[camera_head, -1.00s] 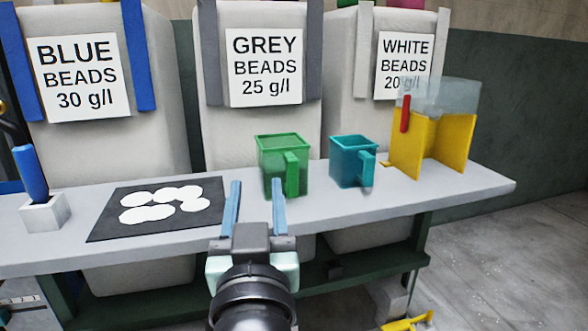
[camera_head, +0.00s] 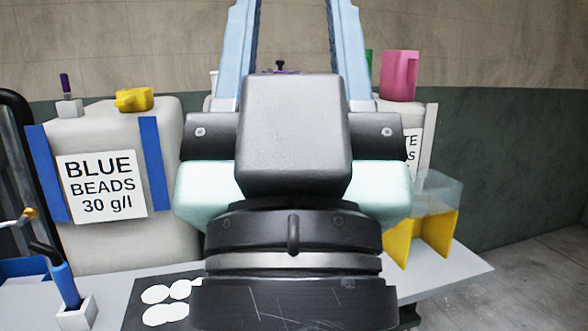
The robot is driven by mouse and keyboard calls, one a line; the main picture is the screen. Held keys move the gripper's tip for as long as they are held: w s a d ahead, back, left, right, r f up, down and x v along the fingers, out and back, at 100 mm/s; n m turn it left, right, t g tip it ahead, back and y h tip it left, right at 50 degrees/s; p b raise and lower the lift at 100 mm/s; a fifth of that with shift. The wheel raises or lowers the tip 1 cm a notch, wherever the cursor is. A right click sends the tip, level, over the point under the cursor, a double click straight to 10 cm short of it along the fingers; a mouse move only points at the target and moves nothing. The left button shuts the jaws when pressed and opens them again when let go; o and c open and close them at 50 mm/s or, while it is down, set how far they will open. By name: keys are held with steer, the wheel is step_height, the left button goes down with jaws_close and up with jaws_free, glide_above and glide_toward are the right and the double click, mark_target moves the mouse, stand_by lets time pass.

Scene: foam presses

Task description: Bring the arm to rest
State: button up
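My gripper (camera_head: 294,12) is large and close to the camera, pointing up in the middle of the head view. Its two pale blue fingers stand wide apart with nothing held between them, and their tips reach the top edge. My wrist and the gripper body cover the middle of the bench and most of the bins behind it.
A bin labelled blue beads (camera_head: 125,240) stands at left. A pink jug (camera_head: 399,75) sits high at right.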

step_height(320, 180, up, 14)
steer(key=p, duration=1.1)
steer(key=shift+p, duration=0.3)
